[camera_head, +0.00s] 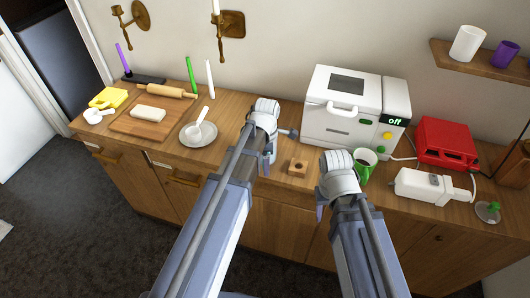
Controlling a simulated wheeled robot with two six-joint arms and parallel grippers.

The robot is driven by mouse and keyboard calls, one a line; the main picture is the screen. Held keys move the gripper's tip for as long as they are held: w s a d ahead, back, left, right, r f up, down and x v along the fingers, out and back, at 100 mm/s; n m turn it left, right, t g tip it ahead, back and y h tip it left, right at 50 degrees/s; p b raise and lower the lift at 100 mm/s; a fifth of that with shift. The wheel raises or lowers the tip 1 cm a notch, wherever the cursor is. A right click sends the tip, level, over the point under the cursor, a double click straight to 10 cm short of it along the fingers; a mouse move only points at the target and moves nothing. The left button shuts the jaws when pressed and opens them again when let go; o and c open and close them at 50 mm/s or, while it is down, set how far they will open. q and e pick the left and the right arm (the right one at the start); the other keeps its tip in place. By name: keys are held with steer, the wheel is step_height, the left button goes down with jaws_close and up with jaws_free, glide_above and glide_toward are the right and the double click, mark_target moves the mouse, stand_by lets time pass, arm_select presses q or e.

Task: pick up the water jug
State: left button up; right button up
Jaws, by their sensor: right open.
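A green vessel (365,160) with a dark inside stands upright on the counter in front of the white cooker. It is the most jug-like thing in view; its lower left part is partly hidden by my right gripper. My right gripper (336,190) is open, just left of and in front of the green vessel. I cannot tell whether they touch, and nothing shows held in it. My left gripper (277,147) is over the counter further left, near the cooker's left side; its arm hides most of its jaws.
The white cooker (340,118) stands against the wall. A small wooden block (298,168) lies between the grippers. A red appliance (444,142), a white device (423,186) and cables are at right. A plate (190,138) and a board (128,127) are at left.

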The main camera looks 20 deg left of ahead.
arm_select(q)
jaws_close()
step_height(320, 180, up, 10)
steer(key=p, duration=1)
